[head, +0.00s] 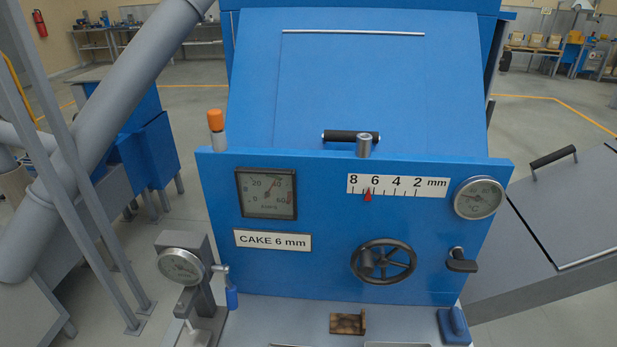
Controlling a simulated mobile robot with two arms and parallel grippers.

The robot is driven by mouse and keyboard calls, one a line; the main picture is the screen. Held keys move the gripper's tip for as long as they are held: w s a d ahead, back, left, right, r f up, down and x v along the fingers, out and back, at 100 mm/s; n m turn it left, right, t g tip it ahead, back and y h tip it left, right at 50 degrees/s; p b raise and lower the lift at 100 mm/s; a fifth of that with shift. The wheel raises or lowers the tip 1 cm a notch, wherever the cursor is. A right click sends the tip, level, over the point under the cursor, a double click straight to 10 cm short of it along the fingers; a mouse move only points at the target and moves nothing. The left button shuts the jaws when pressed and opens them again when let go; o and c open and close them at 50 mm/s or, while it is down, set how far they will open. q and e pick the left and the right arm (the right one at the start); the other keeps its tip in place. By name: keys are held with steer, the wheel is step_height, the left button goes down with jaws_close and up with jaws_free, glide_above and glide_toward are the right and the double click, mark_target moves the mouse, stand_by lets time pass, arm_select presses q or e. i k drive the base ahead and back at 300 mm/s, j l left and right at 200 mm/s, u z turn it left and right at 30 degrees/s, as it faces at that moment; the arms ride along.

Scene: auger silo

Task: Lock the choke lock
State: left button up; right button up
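A blue machine panel (325,200) stands in front of me. A black handwheel (401,263) sits low on its right half. A plate reads "CAKE 6 mm" (272,240). Neither gripper is in view.
An amps gauge (266,193) and a °C dial (478,198) are on the panel. A grey ledge below holds a brown block (348,323) and a blue item (454,326). A dial on a stand (181,267) is at left. A grey chute (545,225) is at right.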

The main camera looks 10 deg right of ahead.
mark_target(459, 264)
steer(key=l, duration=0.1)
steer(key=k+l+z, duration=0.1)
steer(key=z, duration=0.4)
steer(key=l+z, duration=0.3)
steer(key=z, duration=0.2)
